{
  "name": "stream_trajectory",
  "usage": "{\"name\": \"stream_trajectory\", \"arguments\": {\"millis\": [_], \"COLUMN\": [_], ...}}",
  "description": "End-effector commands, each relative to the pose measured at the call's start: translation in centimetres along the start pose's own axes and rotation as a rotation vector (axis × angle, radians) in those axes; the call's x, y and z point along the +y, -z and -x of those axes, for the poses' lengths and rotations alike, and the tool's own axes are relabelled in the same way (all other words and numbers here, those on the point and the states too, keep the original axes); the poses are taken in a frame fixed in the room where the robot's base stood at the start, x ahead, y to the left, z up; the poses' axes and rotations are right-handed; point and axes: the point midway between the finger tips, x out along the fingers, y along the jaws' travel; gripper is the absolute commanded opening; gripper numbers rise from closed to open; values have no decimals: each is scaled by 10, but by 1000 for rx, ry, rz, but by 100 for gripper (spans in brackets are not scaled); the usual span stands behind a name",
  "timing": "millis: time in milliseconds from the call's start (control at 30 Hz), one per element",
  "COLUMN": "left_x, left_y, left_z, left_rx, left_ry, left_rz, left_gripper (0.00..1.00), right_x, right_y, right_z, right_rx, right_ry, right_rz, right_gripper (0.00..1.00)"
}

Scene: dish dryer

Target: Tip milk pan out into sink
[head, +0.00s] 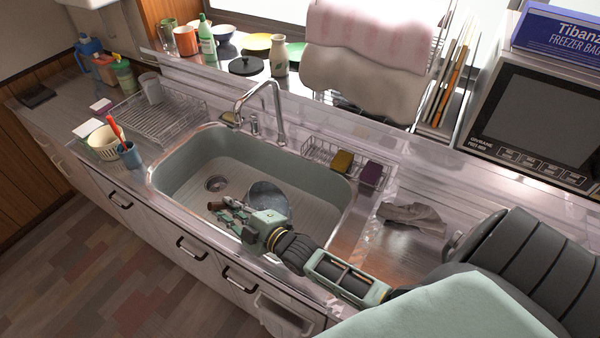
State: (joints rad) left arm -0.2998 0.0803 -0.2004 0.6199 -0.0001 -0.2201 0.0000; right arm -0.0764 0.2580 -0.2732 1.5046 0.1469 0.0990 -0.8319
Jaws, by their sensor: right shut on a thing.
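The milk pan (268,197), a grey metal pan, is over the right part of the grey sink (180,172), near its front edge. It looks tilted, and my right gripper hides its lower side. My right gripper (226,212) reaches in from the right over the front rim of the sink. It is shut, with reddish-brown parts at its fingers that look like the pan's handle. Whether the pan touches the sink floor, and whether anything is in it, I cannot tell. My left gripper is not in view.
The faucet (264,110) rises at the sink's back edge. A wire rack (165,118) stands left of the sink, near a blue cup (129,155) with utensils. A wire basket with sponges (343,161) is at the back right. A crumpled cloth (412,216) lies right of the sink.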

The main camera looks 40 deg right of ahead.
Motion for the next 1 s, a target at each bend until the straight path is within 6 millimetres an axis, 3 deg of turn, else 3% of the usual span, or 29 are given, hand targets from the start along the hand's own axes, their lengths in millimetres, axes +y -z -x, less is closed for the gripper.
{"name": "stream_trajectory", "arguments": {"millis": [1000], "left_x": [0], "left_y": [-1], "left_z": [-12], "left_rx": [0], "left_ry": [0], "left_rz": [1], "left_gripper": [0], "right_x": [21], "right_y": [-2], "right_z": [18], "right_rx": [63], "right_ry": [-70], "right_rz": [-65], "right_gripper": [0]}}
